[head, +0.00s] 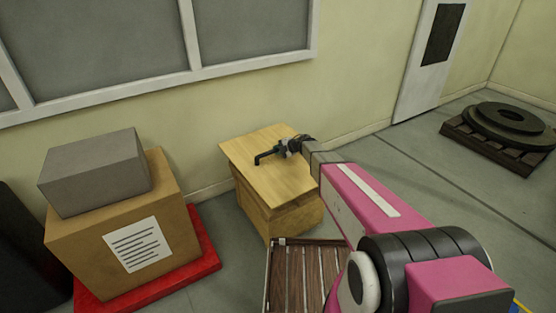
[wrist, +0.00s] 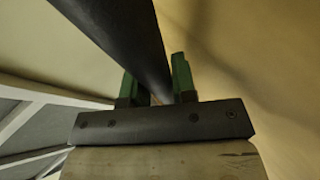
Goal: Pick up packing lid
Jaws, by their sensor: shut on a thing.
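The packing lid (head: 262,180) is a pale wooden board on top of a wooden box (head: 284,216) by the wall in the head view. It overhangs the box a little; I cannot tell whether a gap lies between them. A dark bent bar (head: 264,158), seemingly the lid's handle, stands out over its top. My gripper (head: 287,148) is above the lid's back right part. In the wrist view, the green fingers of my gripper (wrist: 155,85) are on both sides of the thick dark bar (wrist: 125,35), shut on it. The bar's lower end is hidden.
A grey box on a cardboard carton (head: 185,225) stands on a red base (head: 208,262) at left. A slatted wooden crate (head: 300,265) is on the floor in front. A pallet with dark discs (head: 508,122) is at far right. Open floor lies right of the box.

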